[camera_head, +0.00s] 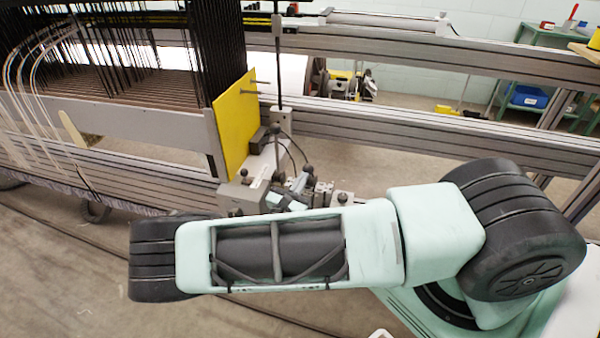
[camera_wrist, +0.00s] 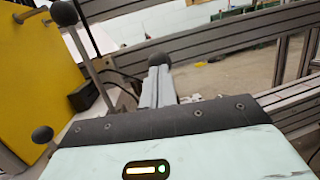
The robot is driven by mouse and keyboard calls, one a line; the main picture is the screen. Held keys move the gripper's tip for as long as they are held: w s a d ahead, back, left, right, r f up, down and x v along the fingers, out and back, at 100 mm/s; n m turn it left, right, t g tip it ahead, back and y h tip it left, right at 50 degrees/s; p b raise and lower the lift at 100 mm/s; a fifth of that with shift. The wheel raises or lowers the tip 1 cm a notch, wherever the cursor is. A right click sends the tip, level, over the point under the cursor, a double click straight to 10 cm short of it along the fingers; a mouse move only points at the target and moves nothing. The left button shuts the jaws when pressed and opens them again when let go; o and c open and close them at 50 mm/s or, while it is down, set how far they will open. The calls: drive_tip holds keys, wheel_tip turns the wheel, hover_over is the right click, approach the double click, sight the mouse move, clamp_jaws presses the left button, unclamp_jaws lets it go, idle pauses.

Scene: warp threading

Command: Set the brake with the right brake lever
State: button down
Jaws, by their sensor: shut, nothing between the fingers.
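Several small levers with black ball knobs stand at the loom's near corner in the head view. One black knob (camera_head: 309,170) is beside the tips of my gripper (camera_head: 299,183), and my forearm hides part of this area. In the wrist view a black ball knob (camera_wrist: 160,58) appears just beyond the narrow grey fingers of my gripper (camera_wrist: 157,74). The fingers are together, with nothing between them. I cannot tell whether they touch the knob. Two other ball-ended levers show at left, an upper knob (camera_wrist: 63,12) and a lower knob (camera_wrist: 42,134). Which is the right brake lever is not certain.
A yellow plate (camera_head: 235,122) stands upright at the end of the loom, left of the levers. Long grey rails (camera_head: 430,130) run behind my arm to the right. Dark warp threads and heddles (camera_head: 130,60) fill the upper left. The floor at lower left is clear.

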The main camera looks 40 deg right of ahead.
sight(305, 165)
drive_tip(key=p, duration=0.1)
drive_tip(key=r+y+p, duration=0.1)
drive_tip(key=d+r+p, duration=0.1)
drive_tip(key=shift+w+r+g, duration=0.15)
drive_tip(key=shift+w+g, duration=0.15)
drive_tip(key=shift+g, duration=0.1)
drive_tip(key=y+p, duration=0.1)
drive_tip(key=w+d+y+p, duration=0.1)
drive_tip(key=p, duration=0.1)
drive_tip(key=shift+r+n+g, duration=0.3)
drive_tip(key=shift+n+g, duration=0.1)
drive_tip(key=shift+w+d+p, duration=0.1)
drive_tip(key=shift+d+p, duration=0.15)
drive_tip(key=shift+p, duration=0.2)
drive_tip(key=shift+w+d+r+p, duration=0.1)
drive_tip(key=shift+w+d+p, duration=0.25)
drive_tip(key=shift+p, duration=0.2)
drive_tip(key=shift+w+d+r, duration=0.1)
drive_tip(key=shift+a+r, duration=0.1)
drive_tip(key=shift+a, duration=0.3)
drive_tip(key=r+v, duration=0.1)
drive_tip(key=v, duration=1.2)
drive_tip(key=shift+s+r, duration=0.2)
drive_tip(key=shift+s, duration=0.1)
drive_tip(key=shift+a, duration=0.1)
